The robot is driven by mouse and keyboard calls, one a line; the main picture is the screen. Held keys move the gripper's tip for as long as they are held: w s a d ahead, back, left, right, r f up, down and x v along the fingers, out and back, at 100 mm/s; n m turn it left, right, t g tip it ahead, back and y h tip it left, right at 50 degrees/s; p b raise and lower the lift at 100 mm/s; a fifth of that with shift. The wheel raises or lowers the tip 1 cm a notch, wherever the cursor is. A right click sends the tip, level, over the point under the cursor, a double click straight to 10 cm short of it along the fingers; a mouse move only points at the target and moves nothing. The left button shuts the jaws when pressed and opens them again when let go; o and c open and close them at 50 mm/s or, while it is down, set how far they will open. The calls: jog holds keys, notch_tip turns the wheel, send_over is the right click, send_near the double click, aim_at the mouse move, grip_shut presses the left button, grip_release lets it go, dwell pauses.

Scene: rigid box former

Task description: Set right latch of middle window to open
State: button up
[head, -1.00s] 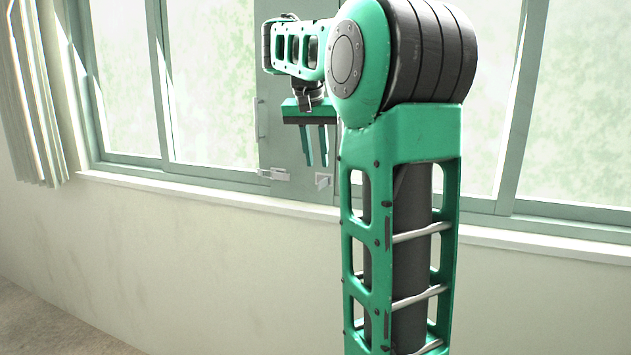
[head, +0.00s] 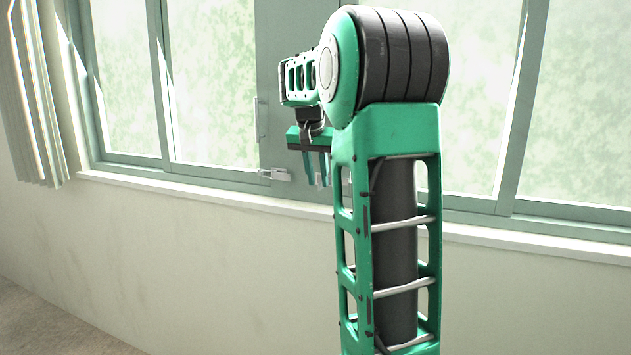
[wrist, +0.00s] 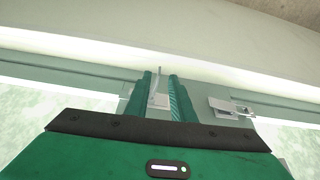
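The right latch (head: 319,180) is a small pale piece low on the window frame, mostly hidden behind my gripper and arm in the head view. The wrist view shows this latch (wrist: 158,99) with a thin lever standing between my fingers. My gripper (head: 317,180) hangs pointing down at the bottom rail. In the wrist view my gripper (wrist: 161,76) is open, one finger on each side of the lever; whether either finger touches it I cannot tell. The left latch (head: 274,174) sits a little to the left and also shows at right in the wrist view (wrist: 231,107).
A vertical handle (head: 261,119) is on the frame above the left latch. The white sill (head: 210,195) runs below the windows. A curtain (head: 35,110) hangs at far left. The wall (head: 200,260) below the sill is clear.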

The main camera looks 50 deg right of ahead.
jog(key=shift+d+f, duration=0.15)
jog(key=shift+f, duration=0.2)
jog(key=shift+c, duration=0.2)
grip_shut()
jog(key=shift+w, duration=0.15)
jog(key=shift+s+r+n, duration=0.1)
jog(key=shift+s+n, duration=0.15)
jog(key=shift+n, duration=0.25)
jog(key=shift+s+d+n+t+y, duration=0.45)
jog(key=shift+s+n, duration=0.1)
jog(key=shift+n, duration=0.7)
jog(key=shift+s+d+n+t+y, duration=0.35)
jog(key=shift+s+d+n+t, duration=0.15)
jog(key=shift+n, duration=0.75)
jog(key=shift+s+d, duration=0.1)
jog(key=shift+s, duration=0.15)
